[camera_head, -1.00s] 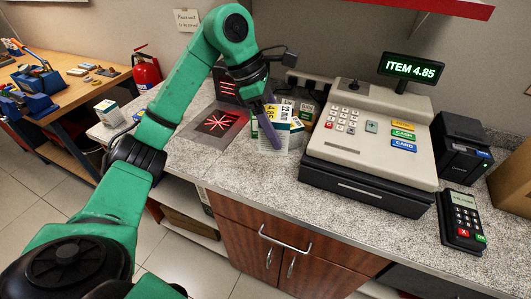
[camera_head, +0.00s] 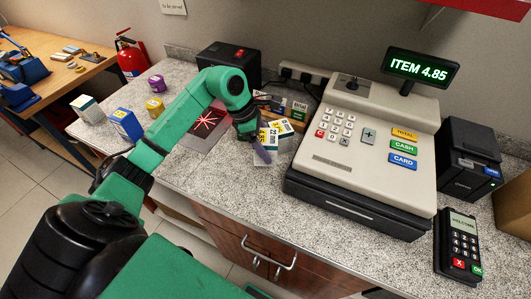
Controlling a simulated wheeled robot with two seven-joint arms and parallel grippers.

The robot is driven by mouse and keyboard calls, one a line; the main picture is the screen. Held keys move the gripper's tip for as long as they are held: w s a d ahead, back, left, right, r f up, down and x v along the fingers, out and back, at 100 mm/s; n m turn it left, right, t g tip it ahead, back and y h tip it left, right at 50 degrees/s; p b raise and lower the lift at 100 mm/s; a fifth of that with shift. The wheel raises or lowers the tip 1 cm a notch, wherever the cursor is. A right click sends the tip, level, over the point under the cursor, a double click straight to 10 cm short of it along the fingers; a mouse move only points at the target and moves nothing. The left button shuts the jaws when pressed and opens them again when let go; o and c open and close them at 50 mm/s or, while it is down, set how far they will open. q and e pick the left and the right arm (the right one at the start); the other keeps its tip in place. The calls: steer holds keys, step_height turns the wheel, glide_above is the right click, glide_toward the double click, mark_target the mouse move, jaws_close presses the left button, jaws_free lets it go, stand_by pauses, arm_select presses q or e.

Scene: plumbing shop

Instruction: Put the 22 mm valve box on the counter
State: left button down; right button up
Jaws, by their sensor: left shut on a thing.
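My left gripper (camera_head: 260,150) is shut on a white box with a yellow label (camera_head: 269,136), just left of the cash register. The label print is too small to read surely, so I take it as the 22 mm valve box. A similar yellow-labelled box (camera_head: 285,129) is right behind it. The gripper and wrist hide part of the held box, and I cannot tell whether its bottom touches the speckled counter (camera_head: 225,182). My right gripper is not in view.
The cash register (camera_head: 350,150) stands close on the right, with a card terminal (camera_head: 458,243) beyond it. A scanner plate with a red pattern (camera_head: 207,122) lies left of the gripper. A blue box (camera_head: 126,124), a white box (camera_head: 87,108) and two small rolls (camera_head: 154,106) stand further left.

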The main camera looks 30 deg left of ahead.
arm_select(q)
steer(key=shift+w+f, duration=0.2)
steer(key=shift+f, duration=0.9)
steer(key=f, duration=0.1)
steer(key=f+p, duration=0.1)
steer(key=shift+s+f, duration=0.2)
steer(key=shift+f, duration=0.55)
steer(key=shift+w+f, duration=0.1)
steer(key=shift+f, duration=0.05)
jaws_free()
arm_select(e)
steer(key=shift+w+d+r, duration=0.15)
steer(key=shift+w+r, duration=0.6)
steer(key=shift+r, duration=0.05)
arm_select(q)
steer(key=shift+r, duration=0.2)
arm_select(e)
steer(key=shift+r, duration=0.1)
